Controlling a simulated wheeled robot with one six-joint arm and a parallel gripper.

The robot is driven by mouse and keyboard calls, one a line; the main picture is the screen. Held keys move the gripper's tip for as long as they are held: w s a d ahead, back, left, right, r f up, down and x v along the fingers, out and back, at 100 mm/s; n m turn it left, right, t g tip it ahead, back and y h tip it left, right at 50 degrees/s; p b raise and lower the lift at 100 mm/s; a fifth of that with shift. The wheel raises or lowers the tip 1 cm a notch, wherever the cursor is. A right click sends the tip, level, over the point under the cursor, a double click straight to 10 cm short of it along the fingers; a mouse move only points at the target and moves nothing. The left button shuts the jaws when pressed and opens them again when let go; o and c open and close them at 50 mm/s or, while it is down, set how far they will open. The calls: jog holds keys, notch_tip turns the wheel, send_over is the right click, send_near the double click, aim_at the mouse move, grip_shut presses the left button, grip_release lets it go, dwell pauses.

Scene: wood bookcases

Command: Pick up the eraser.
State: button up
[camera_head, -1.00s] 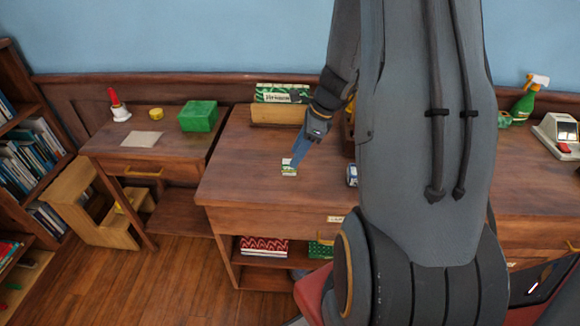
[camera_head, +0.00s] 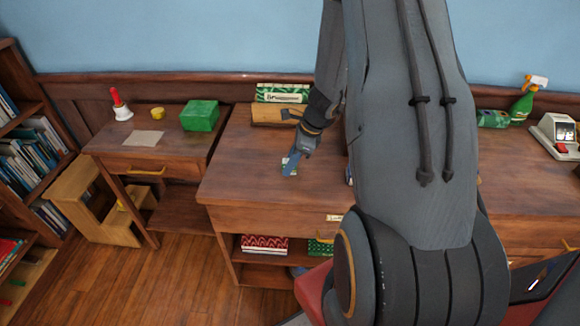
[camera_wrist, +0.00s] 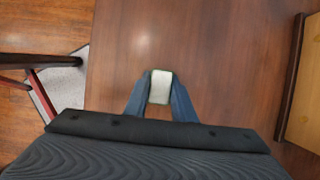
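The eraser, a small pale block (camera_wrist: 160,88), lies between my two blue fingers in the wrist view. In the head view the small white-and-green item (camera_head: 285,161) on the wooden desk (camera_head: 235,170) is partly covered by my gripper (camera_head: 290,166). My gripper points down at the desk top. The fingertips (camera_wrist: 161,78) stand on either side of the eraser, with little or no gap visible. I cannot tell whether they press on it. The eraser shows no clear lift from the desk.
A wooden holder (camera_head: 270,114) with a green-and-white box (camera_head: 282,93) stands at the desk's back. The desk left of my gripper is clear.

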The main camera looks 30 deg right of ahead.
grip_shut()
jog(key=shift+r, duration=0.1)
notch_tip(320, 180, up, 10)
jog(key=shift+f+b, duration=0.1)
jog(key=shift+b, duration=0.55)
jog(key=shift+c, duration=1)
grip_release()
jog(key=shift+s+d, duration=0.1)
jog(key=shift+c, duration=0.6)
